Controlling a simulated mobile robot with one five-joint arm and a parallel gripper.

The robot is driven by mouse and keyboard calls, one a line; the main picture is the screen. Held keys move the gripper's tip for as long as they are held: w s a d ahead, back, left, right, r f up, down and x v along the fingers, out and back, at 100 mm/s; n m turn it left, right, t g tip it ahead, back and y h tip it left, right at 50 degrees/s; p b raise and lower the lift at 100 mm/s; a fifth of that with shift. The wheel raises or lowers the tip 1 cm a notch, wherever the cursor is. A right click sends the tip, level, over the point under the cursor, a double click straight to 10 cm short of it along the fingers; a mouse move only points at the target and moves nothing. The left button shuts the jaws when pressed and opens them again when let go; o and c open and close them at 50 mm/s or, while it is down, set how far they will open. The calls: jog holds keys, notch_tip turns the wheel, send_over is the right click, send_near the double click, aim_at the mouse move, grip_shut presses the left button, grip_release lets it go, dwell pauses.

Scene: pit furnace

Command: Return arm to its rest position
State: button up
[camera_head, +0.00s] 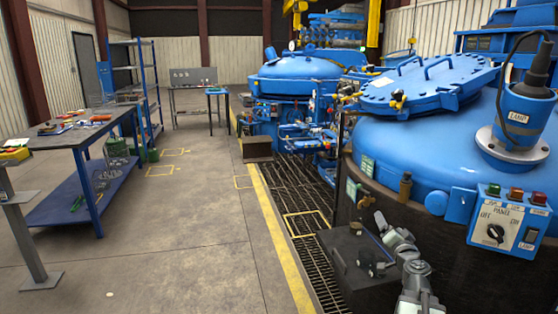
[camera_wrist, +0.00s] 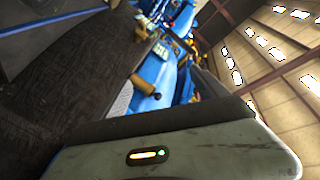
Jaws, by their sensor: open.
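My arm comes up from the bottom right of the head view, folded low in front of the big blue furnace (camera_head: 430,137). My gripper (camera_head: 370,250) is the dark end of the arm, beside a dark box. It is open, and I see nothing held in it. Its fingertips are hard to tell from the dark surfaces behind. In the wrist view a grey casing with a small lit strip fills the bottom. Beyond it a brass-coloured handle (camera_wrist: 146,88) and blue furnace parts show, strongly tilted.
The control panel (camera_head: 508,222) with coloured buttons and a knob is close on the right. The dark box (camera_head: 350,285) and floor grating (camera_head: 300,190) lie near the arm. A workbench (camera_head: 75,135) with tools stands at left. The floor between is clear.

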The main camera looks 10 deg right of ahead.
jog(key=w+a+f+n+g+y, duration=0.1)
jog(key=w+a+f+n+y, duration=0.15)
jog(key=a, duration=0.75)
jog(key=w+a+f+n+g+y, duration=0.1)
jog(key=w+a+n+y, duration=0.2)
jog(key=a, duration=0.7)
jog(key=w+a+f+n+g+y, duration=0.1)
jog(key=w+a+f+n+y, duration=0.2)
jog(key=a, duration=0.7)
jog(key=s+a+f+n+g+y, duration=0.1)
jog(key=s+a+f+n+g, duration=0.15)
jog(key=a, duration=0.35)
jog(key=s+a+f+n+g+y, duration=0.1)
jog(key=s+a+f+y, duration=0.15)
jog(key=a, duration=0.35)
jog(key=s+a+f+n+g+h, duration=0.2)
jog(key=s+a+f+g, duration=0.3)
jog(key=f, duration=0.2)
jog(key=s+d+f+g+h, duration=0.3)
jog(key=s+d+f, duration=0.15)
jog(key=s, duration=0.25)
jog(key=s+d+r+m+g+h+p, duration=0.1)
jog(key=s+d+m+g+h, duration=0.15)
jog(key=s+d, duration=0.2)
notch_tip(320, 180, up, 21)
jog(key=p, duration=2.1)
jog(key=shift+r+y, duration=0.15)
jog(key=shift+y, duration=0.2)
jog(key=shift+s+m, duration=0.1)
jog(key=shift+m, duration=0.15)
